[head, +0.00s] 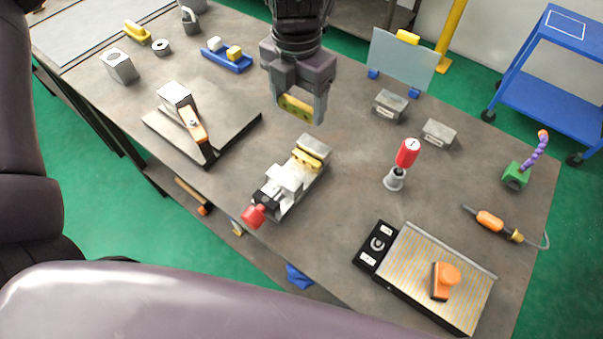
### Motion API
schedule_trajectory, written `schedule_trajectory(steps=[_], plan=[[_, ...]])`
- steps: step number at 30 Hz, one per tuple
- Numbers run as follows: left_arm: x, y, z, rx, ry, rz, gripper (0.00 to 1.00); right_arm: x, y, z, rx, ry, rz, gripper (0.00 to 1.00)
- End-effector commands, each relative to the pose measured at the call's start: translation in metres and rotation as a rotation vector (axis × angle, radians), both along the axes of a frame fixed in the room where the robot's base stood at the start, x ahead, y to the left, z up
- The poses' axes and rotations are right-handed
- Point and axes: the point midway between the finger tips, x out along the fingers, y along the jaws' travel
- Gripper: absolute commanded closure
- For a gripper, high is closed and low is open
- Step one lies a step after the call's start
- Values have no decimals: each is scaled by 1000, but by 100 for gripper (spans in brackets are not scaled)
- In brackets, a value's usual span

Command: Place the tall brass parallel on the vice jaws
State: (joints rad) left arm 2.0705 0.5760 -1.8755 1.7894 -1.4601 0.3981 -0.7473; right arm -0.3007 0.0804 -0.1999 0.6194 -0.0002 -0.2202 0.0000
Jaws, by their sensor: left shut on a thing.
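My left gripper (298,108) is in the upper middle of the head view, pointing down. It is shut on a brass parallel (294,106), a yellow bar with dark spots, held across between its fingers. The bar appears to be above the table, beyond the vice. The vice (288,180) is a grey metal block with a red handle end (254,215), set at a slant on the table. Yellow brass strips (311,152) show at its jaws; I cannot tell whether they are loose parallels or part of the jaws. My right gripper is not in view.
A grey plate (235,117) with an orange-handled stand (192,122) lies left of the vice. A red-handled tool (405,160) stands to its right. A clear screen (402,60) and grey blocks (390,105) are behind. A ribbed plate (440,270) lies front right.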

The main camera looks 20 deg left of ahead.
Motion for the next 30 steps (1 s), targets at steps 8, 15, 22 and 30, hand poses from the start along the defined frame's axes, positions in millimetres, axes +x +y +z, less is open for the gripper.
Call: schedule_trajectory(steps=[8,15,22,30], plan=[[-2,0,-68,-3,10,1,59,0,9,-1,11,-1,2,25],[-2,0,-126,-2,9,2,59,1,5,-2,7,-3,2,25],[-1,0,-156,-2,3,0,59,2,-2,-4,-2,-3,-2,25],[-1,0,-186,-1,5,1,59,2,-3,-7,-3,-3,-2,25]])
